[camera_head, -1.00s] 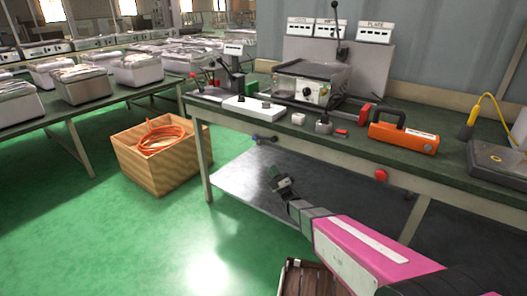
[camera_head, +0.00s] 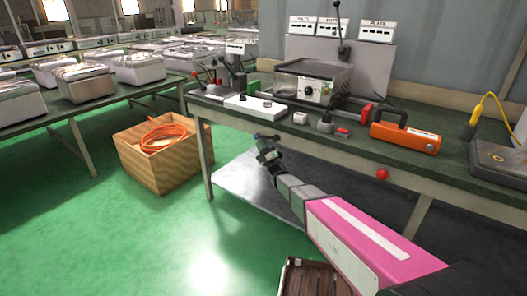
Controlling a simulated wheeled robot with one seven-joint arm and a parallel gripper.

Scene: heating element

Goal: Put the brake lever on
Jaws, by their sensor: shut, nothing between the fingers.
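I cannot tell for certain which of the levers in view is the brake lever. A tall black lever (camera_head: 340,22) stands upright behind the grey machine (camera_head: 312,84) on the workbench. A smaller machine (camera_head: 233,72) with upright handles stands at the bench's left end, with a red knob (camera_head: 193,76) beside it. My gripper (camera_head: 267,148) is shut and empty, just below that edge and close to this part; contact cannot be made out.
The green-topped bench (camera_head: 455,168) also holds a white block (camera_head: 254,107), a small grey part with a red piece (camera_head: 326,124) and an orange tool (camera_head: 404,137). A red knob (camera_head: 382,174) is on its front. A wooden crate (camera_head: 160,168) stands on the floor left.

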